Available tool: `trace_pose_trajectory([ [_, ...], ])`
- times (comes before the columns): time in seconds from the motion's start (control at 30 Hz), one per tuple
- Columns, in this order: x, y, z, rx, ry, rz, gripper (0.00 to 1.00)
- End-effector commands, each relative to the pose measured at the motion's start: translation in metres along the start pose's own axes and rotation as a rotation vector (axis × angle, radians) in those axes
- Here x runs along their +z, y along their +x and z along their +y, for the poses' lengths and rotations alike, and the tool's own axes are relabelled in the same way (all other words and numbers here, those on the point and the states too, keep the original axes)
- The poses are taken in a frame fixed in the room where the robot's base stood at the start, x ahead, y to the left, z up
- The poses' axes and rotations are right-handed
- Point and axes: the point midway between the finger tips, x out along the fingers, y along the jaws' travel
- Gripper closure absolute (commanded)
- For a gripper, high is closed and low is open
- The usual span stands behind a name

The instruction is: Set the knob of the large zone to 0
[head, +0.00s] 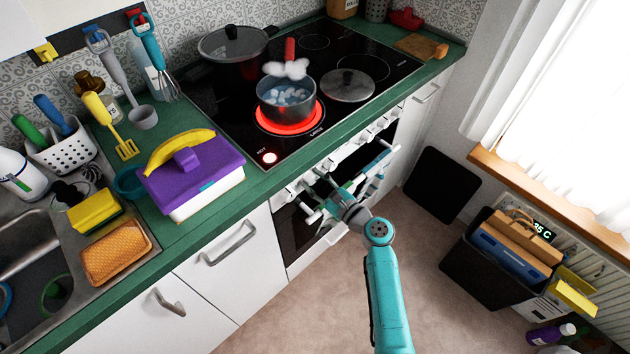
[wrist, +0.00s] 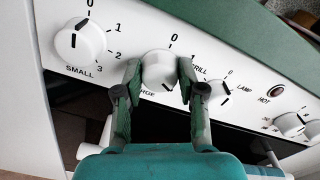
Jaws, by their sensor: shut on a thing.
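The large zone's knob (wrist: 158,72) is a round white knob in the wrist view, on the white control panel. Its label below is partly hidden, with "RGE" showing. My gripper (wrist: 156,82) is shut on this knob, one green-grey finger on each side. In the head view my gripper (head: 318,204) is at the oven front, and my arm hides part of the panel. The large zone (head: 262,126) glows red under a grey pot (head: 286,108).
The small-zone knob (wrist: 80,40) is left of the gripper, and the grill knob (wrist: 217,92) is close on its right. A lidded black pot (head: 233,45) and a loose lid (head: 347,86) are on the hob. White steam rises from the grey pot.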

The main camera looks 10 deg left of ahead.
Motion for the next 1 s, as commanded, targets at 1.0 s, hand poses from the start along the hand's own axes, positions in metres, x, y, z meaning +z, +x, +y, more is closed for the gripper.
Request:
trace_pose_trajectory([
  [1.0,-0.0011,-0.0001,0.0022,0.001,-0.963,0.0,0.95],
])
